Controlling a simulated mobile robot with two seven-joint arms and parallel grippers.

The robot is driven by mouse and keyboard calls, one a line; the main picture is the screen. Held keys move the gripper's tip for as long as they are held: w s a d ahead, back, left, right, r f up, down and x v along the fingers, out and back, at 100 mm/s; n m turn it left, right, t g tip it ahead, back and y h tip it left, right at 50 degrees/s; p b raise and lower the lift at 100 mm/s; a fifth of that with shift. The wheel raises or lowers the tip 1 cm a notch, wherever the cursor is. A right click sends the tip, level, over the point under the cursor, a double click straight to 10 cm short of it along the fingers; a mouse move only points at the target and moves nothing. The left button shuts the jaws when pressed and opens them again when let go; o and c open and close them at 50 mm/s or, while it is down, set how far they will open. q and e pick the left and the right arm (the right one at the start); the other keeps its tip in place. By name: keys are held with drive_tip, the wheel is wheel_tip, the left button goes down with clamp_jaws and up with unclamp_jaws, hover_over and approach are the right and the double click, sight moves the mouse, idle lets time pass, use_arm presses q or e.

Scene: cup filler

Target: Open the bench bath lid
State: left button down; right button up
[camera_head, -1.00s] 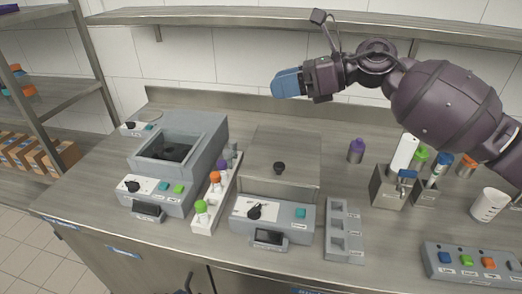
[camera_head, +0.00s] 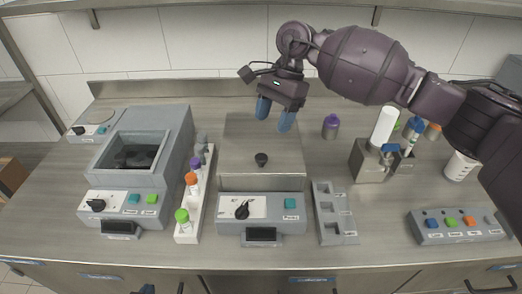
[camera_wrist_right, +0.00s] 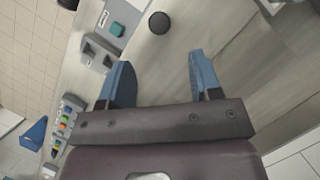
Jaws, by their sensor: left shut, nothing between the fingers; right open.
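The bench bath (camera_head: 287,228) stands in the middle of the bench, with a dial and a teal button on its front. Its flat metal lid (camera_head: 285,160) lies shut on top. A black knob (camera_head: 261,160) sits near the lid's front; it also shows in the right wrist view (camera_wrist_right: 159,22). My right gripper (camera_head: 275,115) is open and empty above the lid's back part, apart from the knob. Its blue fingers (camera_wrist_right: 160,72) point towards the knob side in the wrist view.
An open grey bath (camera_head: 180,145) and a white rack (camera_head: 185,237) with capped tubes stand left of the lid. A grey slotted block (camera_head: 332,235), a purple-capped bottle (camera_head: 331,128) and a button panel (camera_head: 433,236) are to the right. A shelf runs behind.

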sight(261, 156)
use_arm(q)
drive_tip(key=shift+w+a+r+p, duration=0.1)
drive_tip(key=shift+w+r+p, duration=0.15)
drive_tip(key=shift+r+p, duration=0.4)
use_arm(e)
drive_tip(key=x, duration=0.9)
drive_tip(key=shift+f, duration=0.1)
use_arm(q)
drive_tip(key=shift+r, duration=0.15)
